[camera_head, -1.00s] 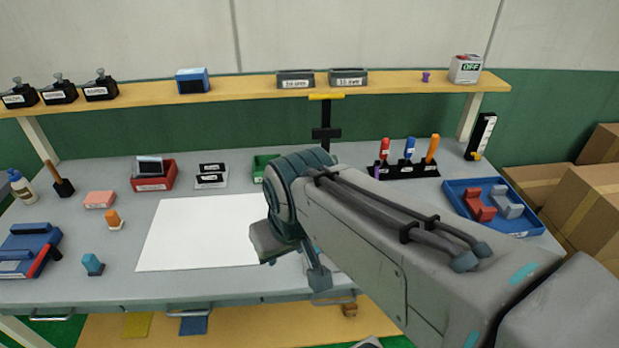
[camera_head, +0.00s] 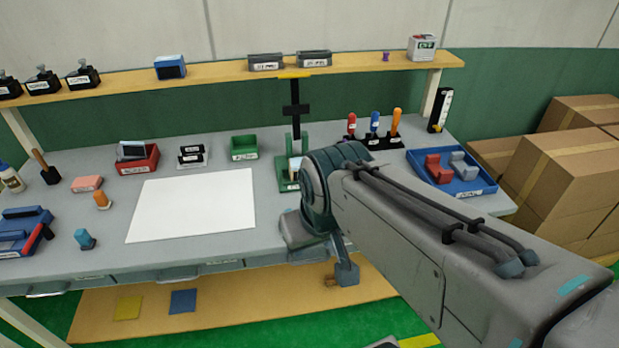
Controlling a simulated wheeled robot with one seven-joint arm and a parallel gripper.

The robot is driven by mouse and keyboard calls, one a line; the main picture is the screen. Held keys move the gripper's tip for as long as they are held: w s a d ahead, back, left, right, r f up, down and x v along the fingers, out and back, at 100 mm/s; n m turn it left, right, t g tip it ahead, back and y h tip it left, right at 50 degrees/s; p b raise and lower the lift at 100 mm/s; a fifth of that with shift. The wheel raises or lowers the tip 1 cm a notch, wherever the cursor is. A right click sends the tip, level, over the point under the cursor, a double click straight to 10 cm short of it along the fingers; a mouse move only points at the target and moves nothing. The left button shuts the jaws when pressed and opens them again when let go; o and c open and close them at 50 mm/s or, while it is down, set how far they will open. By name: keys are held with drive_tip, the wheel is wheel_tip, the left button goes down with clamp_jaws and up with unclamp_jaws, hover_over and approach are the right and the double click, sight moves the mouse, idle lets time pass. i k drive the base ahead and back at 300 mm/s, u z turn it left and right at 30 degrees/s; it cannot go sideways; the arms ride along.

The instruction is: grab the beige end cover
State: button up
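I cannot clearly make out the beige end cover. A small pale beige piece (camera_head: 294,167) shows at the green stand (camera_head: 288,185), partly hidden behind my arm, and I cannot tell whether it is the cover. My gripper (camera_head: 330,258) hangs at the end of my arm over the front edge of the workbench, right of the white sheet. My own arm covers much of it, and I cannot see whether its fingers are apart.
The white sheet (camera_head: 195,206) lies on the bench. A blue tray (camera_head: 480,187) with red and grey parts stands at the right, near screwdrivers (camera_head: 374,124). A red bin (camera_head: 140,160) and green bin (camera_head: 244,148) stand behind. Cardboard boxes (camera_head: 570,165) stack at far right.

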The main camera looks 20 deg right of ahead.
sight(294, 164)
drive_tip(key=z, duration=0.4)
drive_tip(key=i, duration=0.45)
drive_tip(key=z, duration=1.45)
drive_tip(key=k, duration=0.75)
drive_tip(key=u, duration=1.1)
drive_tip(key=i, duration=1)
